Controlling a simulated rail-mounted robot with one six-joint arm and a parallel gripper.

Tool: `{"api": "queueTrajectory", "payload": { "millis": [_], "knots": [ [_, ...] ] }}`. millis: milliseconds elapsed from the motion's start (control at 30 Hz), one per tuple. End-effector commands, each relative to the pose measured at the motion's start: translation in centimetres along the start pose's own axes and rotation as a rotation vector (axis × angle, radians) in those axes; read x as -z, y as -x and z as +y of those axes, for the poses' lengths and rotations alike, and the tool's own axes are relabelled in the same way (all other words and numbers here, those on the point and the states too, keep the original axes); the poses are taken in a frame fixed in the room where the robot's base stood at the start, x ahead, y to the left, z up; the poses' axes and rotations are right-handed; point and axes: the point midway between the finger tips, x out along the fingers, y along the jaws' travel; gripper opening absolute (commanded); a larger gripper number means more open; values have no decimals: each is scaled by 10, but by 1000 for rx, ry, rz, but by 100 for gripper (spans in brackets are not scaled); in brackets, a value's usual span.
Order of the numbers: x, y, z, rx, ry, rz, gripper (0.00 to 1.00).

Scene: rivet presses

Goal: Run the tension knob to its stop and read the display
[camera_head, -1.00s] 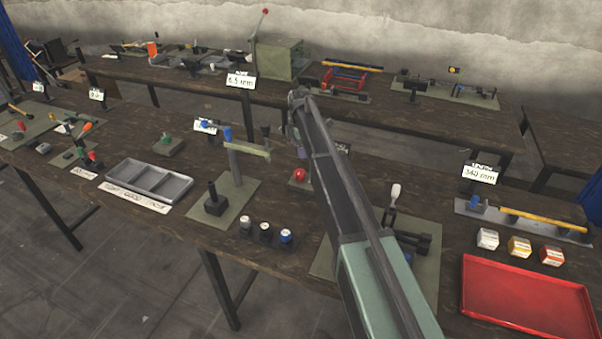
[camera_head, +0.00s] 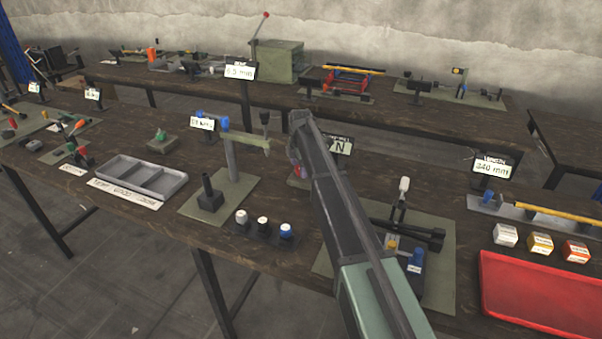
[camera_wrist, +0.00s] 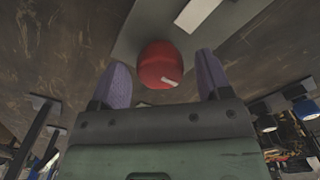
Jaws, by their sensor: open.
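A red round knob (camera_wrist: 158,66) with a white mark shows in the wrist view, on a grey-green plate (camera_wrist: 205,40). My gripper (camera_wrist: 162,62) is open, with one purple finger on each side of the knob. Gaps show between the fingers and the knob, and I cannot tell how deep the fingertips reach. In the head view my gripper (camera_head: 298,168) points down at the knob's place and mostly hides it. A display sign (camera_head: 340,146) stands just behind my arm. An "N" shows on it, but the rest is covered by the arm.
A post with an arm (camera_head: 233,155) stands left of my gripper. Three small knobs (camera_head: 263,226) sit in front. A plate with a white-handled clamp (camera_head: 403,190) lies to the right, partly behind my arm. A red tray (camera_head: 540,295) lies at the front right.

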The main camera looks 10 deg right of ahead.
Motion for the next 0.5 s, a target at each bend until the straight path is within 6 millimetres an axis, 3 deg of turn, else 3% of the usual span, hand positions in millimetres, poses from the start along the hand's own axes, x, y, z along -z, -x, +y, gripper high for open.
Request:
{"api": "queueTrajectory", "payload": {
  "millis": [100, 400, 500],
  "knots": [
    [0, 2, 0, 0, 0, 0, 71],
    [0, 2, 0, 0, 0, 0, 25],
    [0, 2, 0, 0, -1, 0, 22]
  ]
}}
